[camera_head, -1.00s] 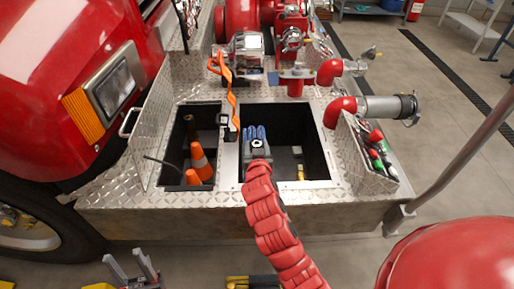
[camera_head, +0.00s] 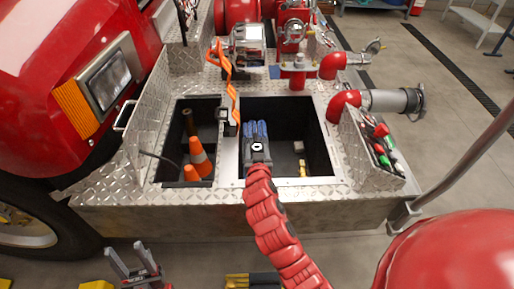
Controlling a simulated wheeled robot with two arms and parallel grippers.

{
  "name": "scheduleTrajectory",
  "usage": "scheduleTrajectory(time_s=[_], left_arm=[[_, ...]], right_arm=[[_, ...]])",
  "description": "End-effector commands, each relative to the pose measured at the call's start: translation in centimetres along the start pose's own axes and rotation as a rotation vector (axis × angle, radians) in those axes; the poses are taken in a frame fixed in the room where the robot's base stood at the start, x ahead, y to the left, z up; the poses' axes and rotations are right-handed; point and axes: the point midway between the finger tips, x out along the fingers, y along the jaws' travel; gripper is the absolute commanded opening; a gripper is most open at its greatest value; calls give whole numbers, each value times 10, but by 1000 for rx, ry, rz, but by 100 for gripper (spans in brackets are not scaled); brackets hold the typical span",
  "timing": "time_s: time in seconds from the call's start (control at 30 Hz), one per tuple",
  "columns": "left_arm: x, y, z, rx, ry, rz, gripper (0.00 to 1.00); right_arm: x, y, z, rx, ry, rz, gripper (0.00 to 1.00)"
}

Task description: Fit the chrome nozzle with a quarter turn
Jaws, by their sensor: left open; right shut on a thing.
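My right gripper (camera_head: 255,132) reaches down into the larger open compartment (camera_head: 330,130) of the tread-plate bumper. It is shut on a blue item (camera_head: 256,128), seemingly soft or ribbed; its own wrist hides part of it. My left gripper (camera_head: 134,262) is open and empty at the bottom left, in front of the bumper and apart from it. I cannot pick out the chrome nozzle for certain. A silver pipe end (camera_head: 395,100) sits on a red elbow (camera_head: 343,105) at the right, and a smaller silver fitting (camera_head: 372,47) sits on the elbow behind.
The smaller compartment (camera_head: 163,140) on the left holds orange cones (camera_head: 199,158). An orange strap (camera_head: 228,75) hangs between the compartments. A side tray (camera_head: 382,150) holds red and green items. A slanted grey rail (camera_head: 450,170) stands at the right. The red truck body (camera_head: 60,35) bounds the left.

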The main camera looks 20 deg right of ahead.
Motion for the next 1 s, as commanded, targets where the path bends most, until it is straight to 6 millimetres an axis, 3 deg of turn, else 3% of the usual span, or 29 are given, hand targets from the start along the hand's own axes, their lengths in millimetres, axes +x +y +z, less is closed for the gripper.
scheduleTrajectory(time_s=[1.0], left_arm=[[-5, 0, 1, 0, 0, 0, 50]], right_arm=[[-1, 0, -3, 0, 4, 0, 0]])
